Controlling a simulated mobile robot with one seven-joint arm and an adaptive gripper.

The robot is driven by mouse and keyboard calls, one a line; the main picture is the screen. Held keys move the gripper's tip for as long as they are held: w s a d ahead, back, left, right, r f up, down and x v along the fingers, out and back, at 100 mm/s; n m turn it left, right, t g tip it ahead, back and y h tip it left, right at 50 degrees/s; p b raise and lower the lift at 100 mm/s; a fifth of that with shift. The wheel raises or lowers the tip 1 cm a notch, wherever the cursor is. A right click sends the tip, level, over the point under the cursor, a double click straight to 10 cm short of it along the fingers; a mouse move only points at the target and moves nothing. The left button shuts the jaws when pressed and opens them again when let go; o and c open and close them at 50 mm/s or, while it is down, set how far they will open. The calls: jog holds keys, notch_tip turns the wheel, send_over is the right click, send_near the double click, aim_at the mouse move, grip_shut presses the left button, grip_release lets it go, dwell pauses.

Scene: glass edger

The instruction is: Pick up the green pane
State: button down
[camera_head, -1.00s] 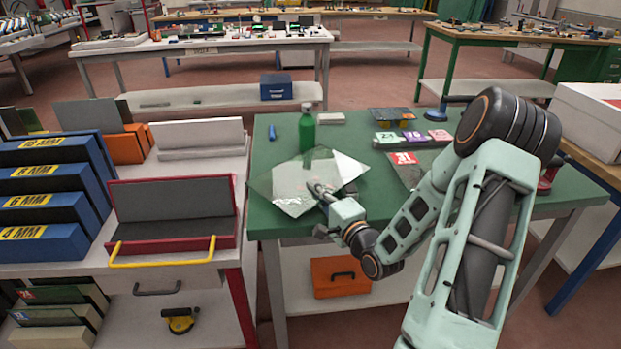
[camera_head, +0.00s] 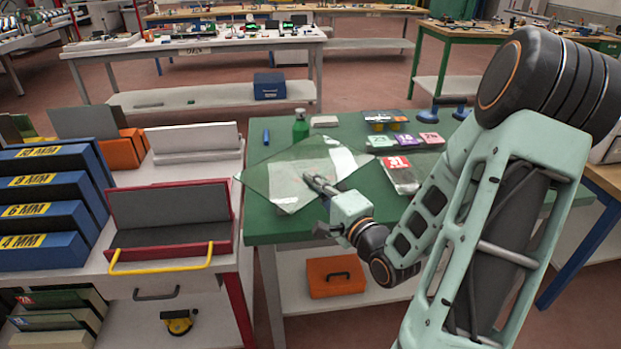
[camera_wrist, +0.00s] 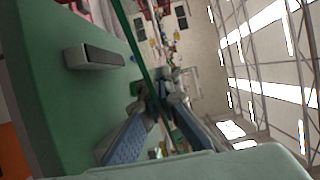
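The green pane (camera_head: 284,191) is a clear, faintly green sheet with pale reflections. In the head view it is tilted above the left part of the green table. My gripper (camera_head: 312,181) is at the pane's near side, with its fingers closed over the edge. In the wrist view the pane shows nearly edge-on as a thin green strip (camera_wrist: 137,50) running between the two fingers of my gripper (camera_wrist: 158,100). The exact contact at the fingertips is dark and hard to make out.
A green bottle (camera_head: 300,127) stands behind the pane, its lower part covered. A red-rimmed tray (camera_head: 226,243) and blue thickness racks (camera_head: 45,240) are at left. The table's front left is clear.

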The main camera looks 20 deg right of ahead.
aim_at(316, 194)
jog(key=r+p, duration=0.1)
jog(key=p, duration=0.2)
jog(key=shift+s+d, duration=0.1)
jog(key=p, duration=0.3)
jog(key=s+p, duration=0.1)
jog(key=p, duration=0.3)
jog(key=shift+s+a+r, duration=0.25)
jog(key=shift+a+r, duration=0.1)
jog(key=shift+r, duration=0.05)
jog(key=s+p, duration=0.2)
jog(key=s+a+r+p, duration=0.1)
jog(key=shift+r, duration=0.1)
jog(key=shift+s+a+p, duration=0.2)
jog(key=shift+s+p, duration=0.55)
jog(key=shift+p, duration=0.45)
jog(key=shift+w, duration=0.1)
